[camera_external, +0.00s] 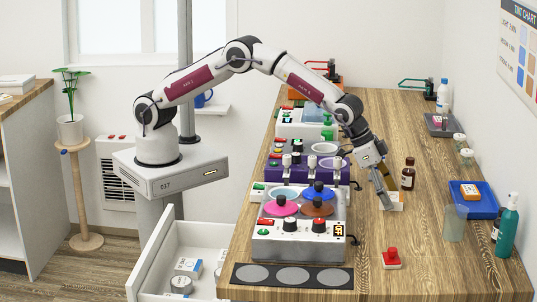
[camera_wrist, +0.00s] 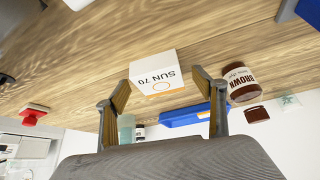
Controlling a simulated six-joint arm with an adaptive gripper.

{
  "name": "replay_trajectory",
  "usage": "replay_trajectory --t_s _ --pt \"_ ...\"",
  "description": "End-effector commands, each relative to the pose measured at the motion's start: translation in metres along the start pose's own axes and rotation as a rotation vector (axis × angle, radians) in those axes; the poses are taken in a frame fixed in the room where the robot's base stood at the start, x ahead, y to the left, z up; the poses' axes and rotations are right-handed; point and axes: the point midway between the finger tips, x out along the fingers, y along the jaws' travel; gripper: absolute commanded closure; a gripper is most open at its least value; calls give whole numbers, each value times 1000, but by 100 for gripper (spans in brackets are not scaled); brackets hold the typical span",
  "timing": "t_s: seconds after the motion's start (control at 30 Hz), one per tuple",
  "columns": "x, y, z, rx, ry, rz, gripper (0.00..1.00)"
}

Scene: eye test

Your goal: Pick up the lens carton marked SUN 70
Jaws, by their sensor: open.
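My gripper (camera_wrist: 161,84) is open, with one finger to each side of the carton in the picture. In the external view my gripper (camera_external: 386,200) points down at the carton (camera_external: 397,205) on the wooden bench, and partly hides it. I cannot tell whether a finger touches the carton.
A brown bottle (camera_external: 408,174) stands close behind my gripper; its label reads BROWN in the wrist view (camera_wrist: 240,85). A red-knobbed stamp (camera_external: 391,258) lies nearer the front. The tinting machine (camera_external: 305,236) with coloured lids is on the left, a blue tray (camera_external: 475,204) on the right.

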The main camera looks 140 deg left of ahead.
Motion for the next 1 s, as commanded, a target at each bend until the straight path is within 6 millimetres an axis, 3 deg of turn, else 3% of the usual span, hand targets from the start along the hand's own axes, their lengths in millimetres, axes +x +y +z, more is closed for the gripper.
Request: replay_trajectory --t_s 0.5,0.53,0.7,1.0 --pt "1 0 0 0 0 0 31" --pt "1 0 0 0 0 0 33" --pt "1 0 0 0 0 0 74" --pt "1 0 0 0 0 0 75"
